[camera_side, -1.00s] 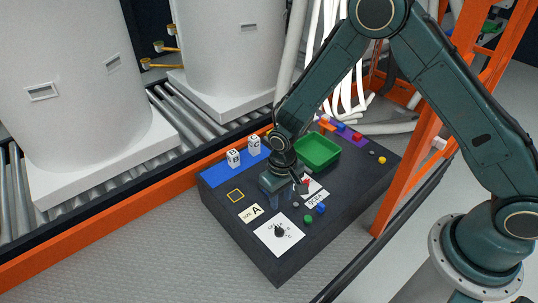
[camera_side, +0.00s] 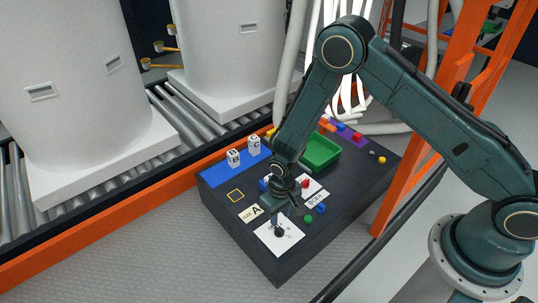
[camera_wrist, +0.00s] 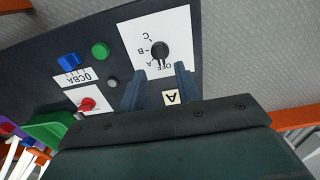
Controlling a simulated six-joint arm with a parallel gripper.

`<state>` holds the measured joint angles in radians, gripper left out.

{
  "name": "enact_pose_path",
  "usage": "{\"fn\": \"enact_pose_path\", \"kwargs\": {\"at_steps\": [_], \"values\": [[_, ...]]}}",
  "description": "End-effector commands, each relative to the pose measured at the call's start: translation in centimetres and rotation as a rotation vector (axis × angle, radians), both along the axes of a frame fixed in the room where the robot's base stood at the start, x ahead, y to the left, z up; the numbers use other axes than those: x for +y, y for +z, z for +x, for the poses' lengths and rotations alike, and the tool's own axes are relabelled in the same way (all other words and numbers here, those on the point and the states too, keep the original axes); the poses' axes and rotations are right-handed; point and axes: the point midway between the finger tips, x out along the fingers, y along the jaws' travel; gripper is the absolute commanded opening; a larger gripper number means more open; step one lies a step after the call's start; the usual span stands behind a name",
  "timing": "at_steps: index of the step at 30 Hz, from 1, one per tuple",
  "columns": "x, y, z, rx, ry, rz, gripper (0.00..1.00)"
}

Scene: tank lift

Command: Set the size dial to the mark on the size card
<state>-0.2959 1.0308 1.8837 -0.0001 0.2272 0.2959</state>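The size dial is a black knob (camera_wrist: 159,49) on a white plate (camera_wrist: 181,22) marked OFF, A, B and C. In the wrist view the knob appears to point toward OFF. In the side view the dial (camera_side: 279,232) sits at the front of the dark panel. The size card (camera_side: 246,217) reads A; its A also shows in the wrist view (camera_wrist: 171,97), partly hidden by my gripper. My gripper (camera_wrist: 160,68) is open and empty, its two fingers apart just short of the knob. In the side view my gripper (camera_side: 279,221) hangs just above the dial.
White blocks B (camera_side: 233,158) and C (camera_side: 253,146) stand on a blue strip. A green tray (camera_side: 318,166) is at the back right. Green (camera_side: 308,218) and blue (camera_side: 321,209) knobs and a red knob (camera_wrist: 87,104) are near the dial. A yellow-outlined square (camera_side: 236,195) is bare.

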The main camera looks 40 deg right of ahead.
Motion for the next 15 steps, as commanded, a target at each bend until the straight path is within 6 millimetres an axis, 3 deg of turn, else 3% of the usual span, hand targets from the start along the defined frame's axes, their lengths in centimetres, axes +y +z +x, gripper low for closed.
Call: {"fn": "enact_pose_path", "kwargs": {"at_steps": [6,15], "values": [[0.0,-2.7,-0.1,0.002,0.000,-0.001,0.33],[0.0,-5.3,-0.1,0.002,0.000,0.000,0.33]]}}
